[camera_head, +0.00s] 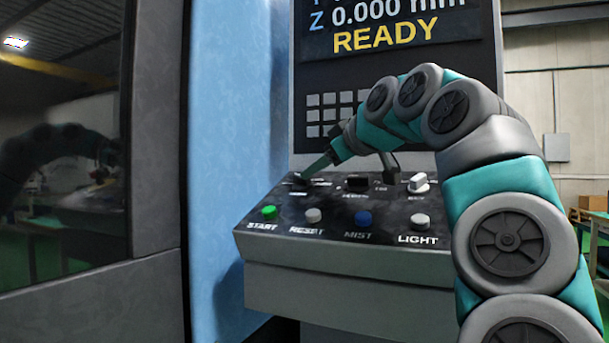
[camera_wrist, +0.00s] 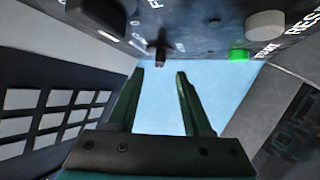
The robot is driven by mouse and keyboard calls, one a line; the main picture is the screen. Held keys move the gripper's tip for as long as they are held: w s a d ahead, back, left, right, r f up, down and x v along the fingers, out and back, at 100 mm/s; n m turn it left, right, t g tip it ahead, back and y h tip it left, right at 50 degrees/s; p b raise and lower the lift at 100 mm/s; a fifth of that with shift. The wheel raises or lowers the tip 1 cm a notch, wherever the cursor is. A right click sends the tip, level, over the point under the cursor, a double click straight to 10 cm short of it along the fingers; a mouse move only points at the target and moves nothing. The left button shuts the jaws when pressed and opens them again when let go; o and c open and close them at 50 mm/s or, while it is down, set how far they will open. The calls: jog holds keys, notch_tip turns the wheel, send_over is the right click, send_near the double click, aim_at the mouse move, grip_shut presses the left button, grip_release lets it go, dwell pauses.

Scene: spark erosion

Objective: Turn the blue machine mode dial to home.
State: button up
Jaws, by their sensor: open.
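The mode dial (camera_head: 300,181) is a small dark knob at the back left of the sloped control panel on the blue machine. In the wrist view the dial (camera_wrist: 159,48) stands just beyond the fingertips, roughly in line with the gap between them. My gripper (camera_head: 312,171) reaches down to the dial from the upper right. In the wrist view my gripper (camera_wrist: 160,74) is open, with its two dark green fingers apart and nothing between them. The dial's labels are too blurred to read, and I cannot tell whether a finger touches it.
A middle dark knob (camera_head: 357,184) and a white knob (camera_head: 418,183) stand right of the dial. In front are the green START button (camera_head: 269,212), grey RESET button (camera_head: 313,215), blue MIST button (camera_head: 363,218) and LIGHT button (camera_head: 420,221). A screen (camera_head: 400,30) reading READY and a keypad rise behind.

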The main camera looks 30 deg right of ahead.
aim_at(299, 184)
jog(key=x, duration=0.5)
jog(key=shift+w, duration=0.1)
jog(key=shift+c, duration=0.3)
grip_shut()
